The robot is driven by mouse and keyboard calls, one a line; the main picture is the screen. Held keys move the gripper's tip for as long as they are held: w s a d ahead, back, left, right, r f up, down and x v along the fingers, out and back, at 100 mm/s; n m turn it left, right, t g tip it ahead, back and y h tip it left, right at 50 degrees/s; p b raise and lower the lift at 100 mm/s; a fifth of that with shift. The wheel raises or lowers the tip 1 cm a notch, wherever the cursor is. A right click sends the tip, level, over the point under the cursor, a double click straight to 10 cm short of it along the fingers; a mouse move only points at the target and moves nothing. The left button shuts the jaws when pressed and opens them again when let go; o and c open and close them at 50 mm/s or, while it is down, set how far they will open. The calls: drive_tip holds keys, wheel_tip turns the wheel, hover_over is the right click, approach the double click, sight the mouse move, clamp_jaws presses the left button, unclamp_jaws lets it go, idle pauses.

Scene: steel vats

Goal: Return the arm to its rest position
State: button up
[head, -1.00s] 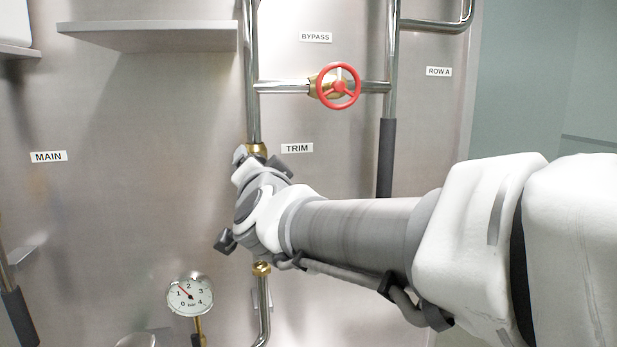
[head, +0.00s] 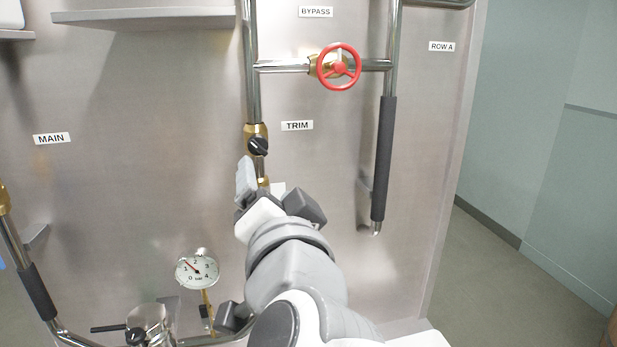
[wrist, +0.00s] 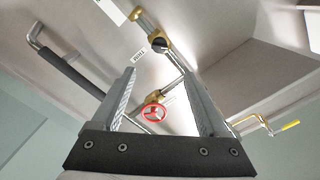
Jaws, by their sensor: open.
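My gripper (head: 262,182) is in the lower middle of the head view, pointing up the panel just below the TRIM valve (head: 257,146), which has a brass body and black knob. The wrist view shows both grey fingers (wrist: 158,80) spread apart, with nothing held between them. The TRIM valve (wrist: 160,44) shows beyond the fingertips there; the exact gap cannot be told. My forearm runs down to the bottom edge of the head view.
A red handwheel (head: 339,66) sits on the BYPASS pipe. A dark-sleeved pipe (head: 383,160) stands right of my gripper. A gauge (head: 197,269) is at lower left, a shelf (head: 145,17) at upper left. In the wrist view, a yellow-handled crank (wrist: 290,125) is at right.

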drive_tip(key=shift+s+d, duration=0.2)
drive_tip(key=shift+s, duration=0.4)
drive_tip(key=shift+f, duration=0.1)
drive_tip(key=s+d+f+n+g+b, duration=0.1)
drive_tip(key=d+f+n+g, duration=0.25)
drive_tip(key=f, duration=0.25)
drive_tip(key=d+f+n+g+b, duration=0.1)
drive_tip(key=d+f+n+g, duration=0.25)
drive_tip(key=f, duration=0.35)
drive_tip(key=s+d+f+g+h+b, duration=0.1)
drive_tip(key=s+d+f+g+h, duration=0.3)
drive_tip(key=s+d+f, duration=0.3)
drive_tip(key=d, duration=0.5)
drive_tip(key=shift+s+d+f+m+g+h, duration=0.2)
drive_tip(key=shift+d+m+g+h, duration=0.1)
drive_tip(key=shift+g, duration=0.1)
drive_tip(key=shift+a, duration=0.1)
